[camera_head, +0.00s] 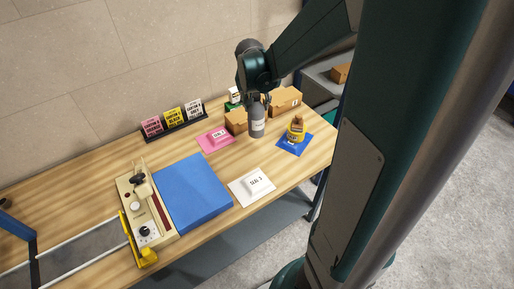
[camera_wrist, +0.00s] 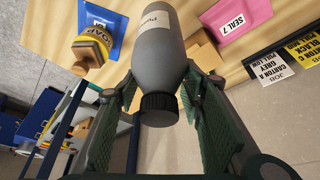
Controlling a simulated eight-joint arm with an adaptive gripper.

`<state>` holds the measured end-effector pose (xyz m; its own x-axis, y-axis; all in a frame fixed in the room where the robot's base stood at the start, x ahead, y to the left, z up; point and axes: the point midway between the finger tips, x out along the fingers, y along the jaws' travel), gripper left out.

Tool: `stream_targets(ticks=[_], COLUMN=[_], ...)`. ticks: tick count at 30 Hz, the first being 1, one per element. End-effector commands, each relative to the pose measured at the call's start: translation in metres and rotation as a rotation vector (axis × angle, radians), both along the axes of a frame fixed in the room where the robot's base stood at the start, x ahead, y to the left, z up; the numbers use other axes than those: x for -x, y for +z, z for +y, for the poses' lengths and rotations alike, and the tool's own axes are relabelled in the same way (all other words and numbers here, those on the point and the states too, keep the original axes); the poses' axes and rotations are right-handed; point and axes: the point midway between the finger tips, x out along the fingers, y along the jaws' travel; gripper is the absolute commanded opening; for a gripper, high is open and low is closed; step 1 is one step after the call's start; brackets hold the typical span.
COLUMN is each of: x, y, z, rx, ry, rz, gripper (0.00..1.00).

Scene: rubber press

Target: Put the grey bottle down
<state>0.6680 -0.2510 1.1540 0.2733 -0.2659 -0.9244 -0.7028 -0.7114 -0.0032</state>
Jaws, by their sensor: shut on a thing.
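The grey bottle (camera_head: 257,124) is upright with a pale label, above or on the wooden table, between the pink mat and the small blue mat. I cannot tell whether its base touches the table. My gripper (camera_head: 257,98) is shut on it from above, near its neck. In the wrist view the bottle (camera_wrist: 160,55) lies between the two green fingers of my gripper (camera_wrist: 160,85), with its black cap (camera_wrist: 159,108) towards me.
Cardboard boxes (camera_head: 286,100) stand close behind the bottle. A white mat (camera_head: 251,186), a large blue pad (camera_head: 190,192) and a cream press (camera_head: 146,208) are nearer.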

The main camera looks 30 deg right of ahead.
Motion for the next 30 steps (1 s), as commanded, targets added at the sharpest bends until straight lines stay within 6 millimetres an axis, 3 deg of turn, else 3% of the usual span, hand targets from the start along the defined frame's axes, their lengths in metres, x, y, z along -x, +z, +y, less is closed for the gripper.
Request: stream_targets(ticks=[17, 30], x=[0.001, 0.0], y=[-0.003, -0.044], z=[-0.004, -0.004], rx=[0.0, 0.0], ry=[-0.003, -0.003], rz=[0.0, 0.0], gripper=[0.04, 0.04])
